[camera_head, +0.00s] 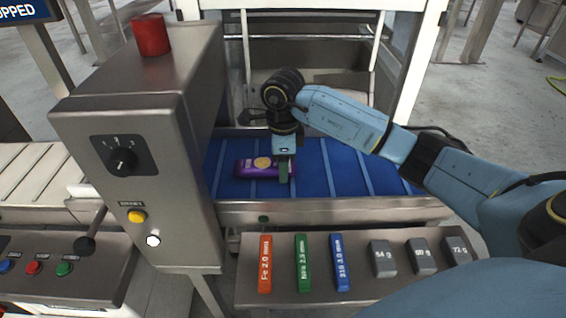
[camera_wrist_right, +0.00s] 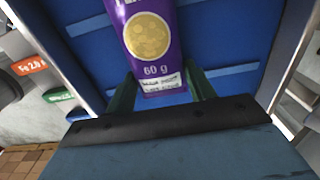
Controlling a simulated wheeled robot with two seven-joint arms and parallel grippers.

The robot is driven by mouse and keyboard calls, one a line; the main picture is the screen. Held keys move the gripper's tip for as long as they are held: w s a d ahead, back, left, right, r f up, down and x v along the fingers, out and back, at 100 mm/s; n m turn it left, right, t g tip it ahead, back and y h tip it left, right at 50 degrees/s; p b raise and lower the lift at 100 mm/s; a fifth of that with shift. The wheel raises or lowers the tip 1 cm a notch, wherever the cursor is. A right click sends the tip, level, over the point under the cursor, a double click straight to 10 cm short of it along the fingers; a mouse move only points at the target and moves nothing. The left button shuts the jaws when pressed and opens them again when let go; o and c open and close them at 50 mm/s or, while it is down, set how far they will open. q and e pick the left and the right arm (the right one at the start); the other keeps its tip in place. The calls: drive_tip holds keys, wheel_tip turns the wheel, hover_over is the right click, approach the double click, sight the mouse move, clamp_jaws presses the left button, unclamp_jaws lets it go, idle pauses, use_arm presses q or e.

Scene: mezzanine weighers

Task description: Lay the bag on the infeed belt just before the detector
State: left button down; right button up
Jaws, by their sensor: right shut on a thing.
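A purple bag (camera_head: 256,167) with a round yellow picture lies flat at the blue infeed belt (camera_head: 330,170), close to the opening of the grey metal detector housing (camera_head: 150,120). My right gripper (camera_head: 285,172) points down over the belt and is shut on the bag's right end. In the right wrist view the bag (camera_wrist_right: 150,45) shows "60 g" and its end sits between the two green fingers (camera_wrist_right: 160,92), with the belt (camera_wrist_right: 225,45) behind it. I cannot tell whether the bag touches the belt. My left gripper is not in view.
A front shelf holds orange (camera_head: 265,263), green (camera_head: 303,263) and blue (camera_head: 340,262) test sticks and grey weights (camera_head: 420,257). A red beacon (camera_head: 151,35) tops the detector. A control panel (camera_head: 50,265) stands lower left. The belt's right part is clear.

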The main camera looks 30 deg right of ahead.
drive_tip(key=shift+f, duration=0.1)
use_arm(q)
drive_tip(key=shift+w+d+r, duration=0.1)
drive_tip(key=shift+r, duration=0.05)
use_arm(e)
drive_tip(key=o, duration=1)
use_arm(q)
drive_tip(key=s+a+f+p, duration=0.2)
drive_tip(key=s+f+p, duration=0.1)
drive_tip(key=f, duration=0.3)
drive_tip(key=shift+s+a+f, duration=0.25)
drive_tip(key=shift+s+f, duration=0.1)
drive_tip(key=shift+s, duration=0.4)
use_arm(e)
wheel_tip(320, 180, up, 12)
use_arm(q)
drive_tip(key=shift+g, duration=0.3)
